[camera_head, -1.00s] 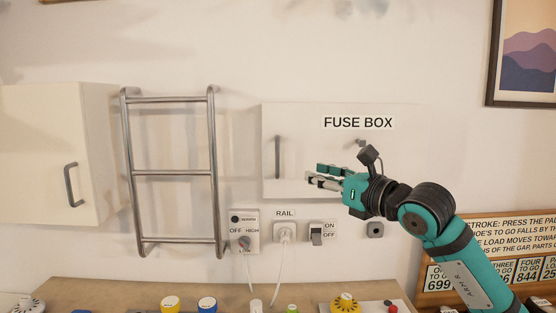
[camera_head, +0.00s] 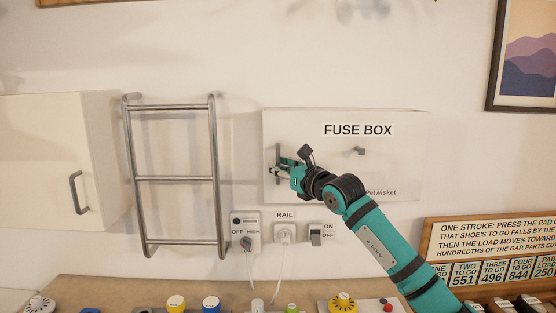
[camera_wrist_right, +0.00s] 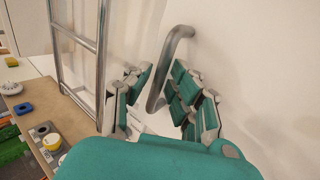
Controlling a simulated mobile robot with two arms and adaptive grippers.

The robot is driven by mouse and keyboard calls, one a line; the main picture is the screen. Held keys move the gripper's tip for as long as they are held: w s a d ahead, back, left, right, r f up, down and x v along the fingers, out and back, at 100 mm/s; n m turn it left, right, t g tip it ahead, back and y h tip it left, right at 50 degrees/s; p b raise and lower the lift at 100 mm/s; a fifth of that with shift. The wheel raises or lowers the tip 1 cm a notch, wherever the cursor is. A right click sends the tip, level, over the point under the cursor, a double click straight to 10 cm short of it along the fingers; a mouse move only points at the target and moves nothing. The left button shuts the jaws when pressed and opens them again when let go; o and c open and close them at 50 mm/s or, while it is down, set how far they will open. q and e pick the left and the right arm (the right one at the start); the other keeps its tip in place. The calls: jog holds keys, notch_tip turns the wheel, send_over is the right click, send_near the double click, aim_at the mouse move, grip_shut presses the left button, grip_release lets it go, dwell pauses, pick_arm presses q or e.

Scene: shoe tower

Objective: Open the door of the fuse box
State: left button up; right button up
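The fuse box (camera_head: 405,165) is a white wall cabinet labelled FUSE BOX, and its door looks closed. Its vertical metal handle (camera_head: 278,150) is at the door's left side. My right gripper (camera_head: 281,172) is at the handle's lower half and hides part of it. In the right wrist view the grey handle (camera_wrist_right: 162,72) runs between the fingers of the right gripper (camera_wrist_right: 158,98). My left gripper is not in view.
A metal ladder-like rack (camera_head: 174,179) stands on the wall left of the fuse box. A dial unit (camera_head: 245,230), a RAIL socket (camera_head: 284,234) and a switch (camera_head: 316,236) are below. A white cabinet (camera_head: 45,160) is at far left.

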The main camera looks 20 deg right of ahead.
jog(key=shift+w+a, duration=0.15)
jog(key=shift+w, duration=0.4)
grip_shut()
